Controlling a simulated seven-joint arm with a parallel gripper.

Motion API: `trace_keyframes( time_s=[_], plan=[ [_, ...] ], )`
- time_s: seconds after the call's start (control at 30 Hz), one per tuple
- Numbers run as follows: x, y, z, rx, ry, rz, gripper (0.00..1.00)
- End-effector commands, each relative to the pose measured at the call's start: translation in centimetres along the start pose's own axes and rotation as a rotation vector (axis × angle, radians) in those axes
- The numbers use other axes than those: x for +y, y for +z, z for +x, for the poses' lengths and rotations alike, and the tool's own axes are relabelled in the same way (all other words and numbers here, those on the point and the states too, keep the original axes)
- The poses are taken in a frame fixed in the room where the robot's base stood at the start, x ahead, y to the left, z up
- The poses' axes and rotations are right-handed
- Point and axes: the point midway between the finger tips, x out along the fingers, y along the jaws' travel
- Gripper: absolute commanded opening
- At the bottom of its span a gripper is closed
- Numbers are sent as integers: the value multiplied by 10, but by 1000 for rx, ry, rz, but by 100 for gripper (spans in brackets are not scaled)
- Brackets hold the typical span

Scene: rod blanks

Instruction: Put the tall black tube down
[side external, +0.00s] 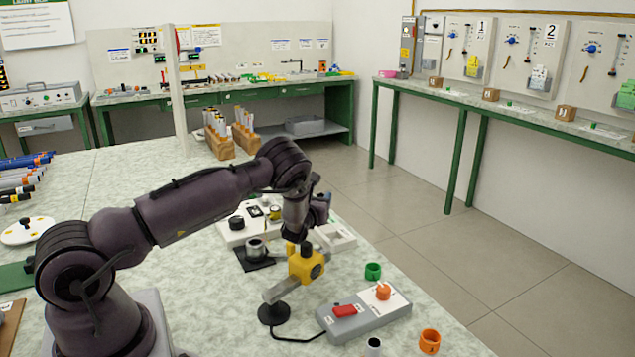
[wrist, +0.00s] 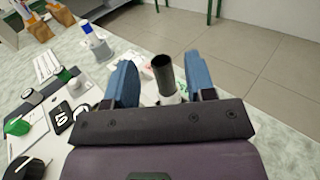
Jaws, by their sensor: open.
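The tall black tube (wrist: 163,74) shows in the wrist view between the two blue fingers of my gripper (wrist: 160,80). Its open round top faces the camera, and its lower end meets a pale grey or white thing that is mostly hidden. My gripper is open, with a finger on each side of the tube; a gap shows beside it. In the side external view my gripper (side external: 322,206) is above the right part of the bench, behind the yellow-headed device. I cannot make out the black tube there.
A yellow-headed stand (side external: 306,264), a grey box with a red switch (side external: 364,311), a grey holder on a black base (side external: 256,251) and a white panel (side external: 238,235) are near my gripper. Wooden blocks with tubes (side external: 219,147) stand farther back.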

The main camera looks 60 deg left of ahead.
Motion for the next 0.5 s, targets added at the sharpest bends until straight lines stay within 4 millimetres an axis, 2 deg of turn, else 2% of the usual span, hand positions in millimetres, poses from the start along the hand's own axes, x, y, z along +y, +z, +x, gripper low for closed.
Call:
trace_keyframes(
  time_s=[0.03,0.1,0.37,0.47,0.5],
  plan=[
    [0,15,1,-6,0,-2,50],
    [-1,27,1,-4,-1,-2,50],
    [1,55,1,-7,8,-11,50],
    [5,79,-2,-36,68,-82,50],
    [9,94,-4,-55,112,-134,50]
  ],
)
